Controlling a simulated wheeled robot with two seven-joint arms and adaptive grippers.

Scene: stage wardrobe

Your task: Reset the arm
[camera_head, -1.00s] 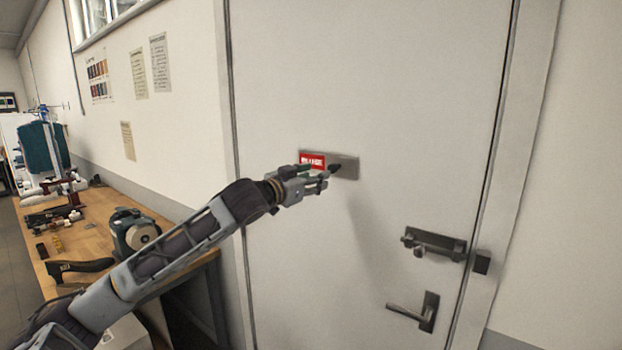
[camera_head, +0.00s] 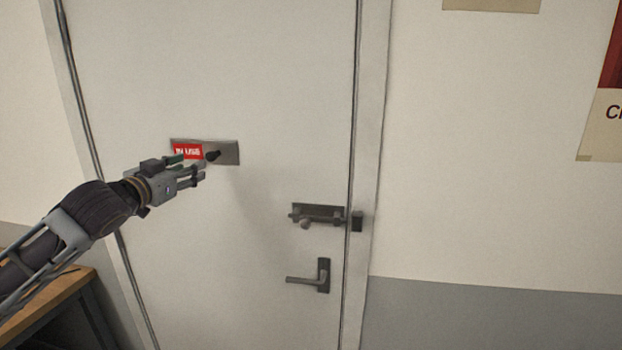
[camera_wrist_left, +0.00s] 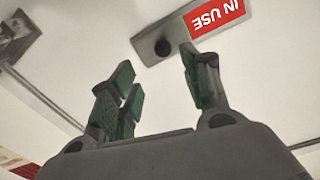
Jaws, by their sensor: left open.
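My left gripper (camera_head: 198,171) is open and empty in front of the white door (camera_head: 270,90), close to the sign plate. The sign plate (camera_head: 229,151) is metal with a dark knob (camera_head: 213,155) and a red "IN USE" label (camera_head: 187,151). In the left wrist view my left gripper (camera_wrist_left: 155,95) has its green-padded fingers spread apart. The dark knob (camera_wrist_left: 162,47) and the red label (camera_wrist_left: 216,15) show beyond the fingertips, with a gap between. My right gripper is not in view.
A slide bolt (camera_head: 318,214) and a lever handle (camera_head: 310,279) are on the door's right side, low down. A wooden workbench (camera_head: 45,305) stands at the lower left. Bare wall (camera_head: 480,180) with papers lies right of the door.

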